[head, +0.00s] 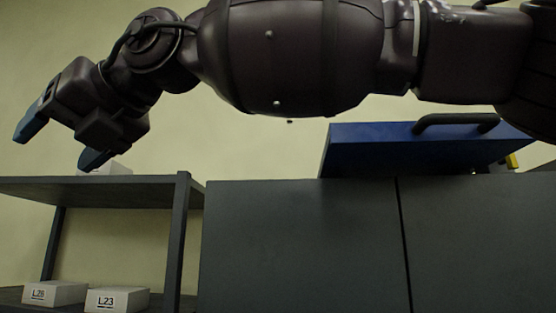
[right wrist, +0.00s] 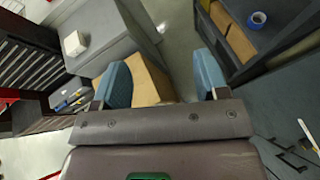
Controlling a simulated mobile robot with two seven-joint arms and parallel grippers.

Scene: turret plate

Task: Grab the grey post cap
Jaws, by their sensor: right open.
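I cannot make out a grey post cap in either view. My right gripper (head: 62,140) is open and empty at the left of the head view, with blue fingertips hanging above a dark shelf. In the right wrist view its two blue fingers (right wrist: 163,80) stand wide apart with nothing between them. A brown surface lies beyond the gap, apart from the fingers. My left gripper is in neither view.
The dark shelf unit (head: 130,186) holds white boxes labelled L26 (head: 54,293) and L23 (head: 117,300). A blue case (head: 400,150) with a black handle stands on a grey cabinet (head: 300,240). The right wrist view shows a white box (right wrist: 74,43) and blue roll (right wrist: 258,18).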

